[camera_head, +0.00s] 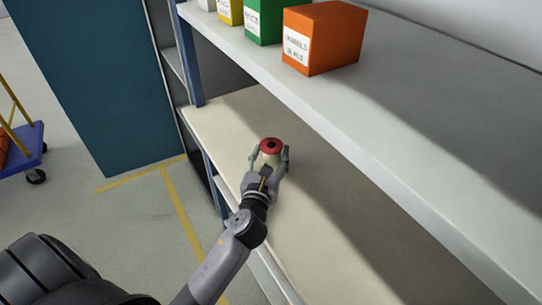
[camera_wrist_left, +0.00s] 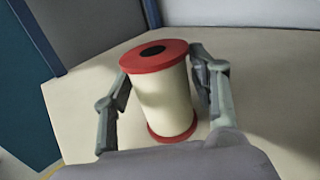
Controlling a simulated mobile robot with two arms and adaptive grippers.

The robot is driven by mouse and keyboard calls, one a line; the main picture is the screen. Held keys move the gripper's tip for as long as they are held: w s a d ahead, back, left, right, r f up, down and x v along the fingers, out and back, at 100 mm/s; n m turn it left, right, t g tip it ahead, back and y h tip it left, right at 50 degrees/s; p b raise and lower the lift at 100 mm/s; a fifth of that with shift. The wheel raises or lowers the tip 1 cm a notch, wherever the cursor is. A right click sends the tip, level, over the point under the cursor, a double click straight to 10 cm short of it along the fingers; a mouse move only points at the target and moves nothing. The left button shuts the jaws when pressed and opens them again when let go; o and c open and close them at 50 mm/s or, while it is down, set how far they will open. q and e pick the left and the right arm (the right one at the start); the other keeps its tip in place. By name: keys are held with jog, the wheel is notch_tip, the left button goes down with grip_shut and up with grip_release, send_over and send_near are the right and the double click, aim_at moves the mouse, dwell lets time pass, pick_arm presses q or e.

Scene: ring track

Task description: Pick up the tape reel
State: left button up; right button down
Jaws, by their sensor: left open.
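The tape reel (camera_head: 271,156) stands upright on the lower shelf (camera_head: 228,122). It has a cream body and red end discs, with a dark hole in the top. My left gripper (camera_head: 269,158) is open around it, one finger on each side. In the left wrist view the reel (camera_wrist_left: 163,90) stands between the two fingers of the gripper (camera_wrist_left: 165,90). The right finger looks close to the reel; I cannot tell whether it touches. The reel's lower front is partly hidden by the gripper in the head view. My right gripper is not in view.
An upper shelf (camera_head: 400,125) overhangs behind the reel, bearing an orange box (camera_head: 335,40), a green box (camera_head: 262,20) and a yellow one (camera_head: 230,11). A blue post (camera_head: 189,60) stands at the shelf's left. A blue trolley (camera_head: 25,150) is at far left. The lower shelf is otherwise clear.

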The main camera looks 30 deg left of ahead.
pick_arm(q)
jog(key=x, duration=0.4)
jog(key=shift+w, duration=0.2)
jog(key=shift+s, duration=0.1)
jog(key=shift+c, duration=0.5)
jog(key=c, duration=1.1)
